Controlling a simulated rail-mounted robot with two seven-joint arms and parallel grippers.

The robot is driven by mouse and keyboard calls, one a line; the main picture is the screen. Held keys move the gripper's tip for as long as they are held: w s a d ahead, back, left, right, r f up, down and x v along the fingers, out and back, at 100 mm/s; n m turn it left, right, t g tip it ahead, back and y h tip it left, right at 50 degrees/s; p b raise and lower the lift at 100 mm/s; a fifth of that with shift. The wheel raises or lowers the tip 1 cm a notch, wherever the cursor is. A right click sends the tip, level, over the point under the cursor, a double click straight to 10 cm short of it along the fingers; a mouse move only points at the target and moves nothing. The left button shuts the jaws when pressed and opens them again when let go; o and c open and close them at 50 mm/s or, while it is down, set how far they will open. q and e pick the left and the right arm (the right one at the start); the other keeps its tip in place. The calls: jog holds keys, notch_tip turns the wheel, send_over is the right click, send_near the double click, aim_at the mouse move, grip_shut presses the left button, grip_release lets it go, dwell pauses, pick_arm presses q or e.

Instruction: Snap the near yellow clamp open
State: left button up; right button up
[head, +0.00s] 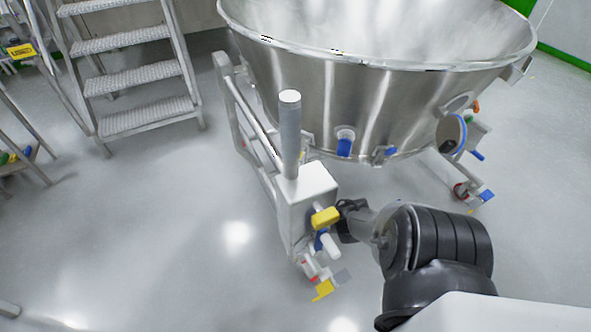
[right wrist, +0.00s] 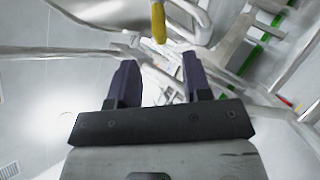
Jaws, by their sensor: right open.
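A yellow clamp (head: 326,217) sticks out from the side of a white box (head: 306,188) on the vessel's frame. A yellow lever (right wrist: 158,22) shows at the top of the right wrist view, beyond the fingertips; I cannot tell for sure that it is the same clamp. My right gripper (right wrist: 159,68) is open, with nothing between its two dark fingers. In the head view its dark end (head: 346,220) is just right of the yellow clamp. I cannot tell whether they touch. My left gripper is not in view.
A large steel bowl (head: 370,100) stands behind the box on a wheeled frame. A caster with a yellow pedal (head: 322,291) is below the box. Metal steps (head: 135,75) stand at the upper left.

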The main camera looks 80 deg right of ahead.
jog(key=shift+b+v, duration=0.3)
jog(key=shift+v, duration=1.95)
jog(key=shift+d, duration=0.1)
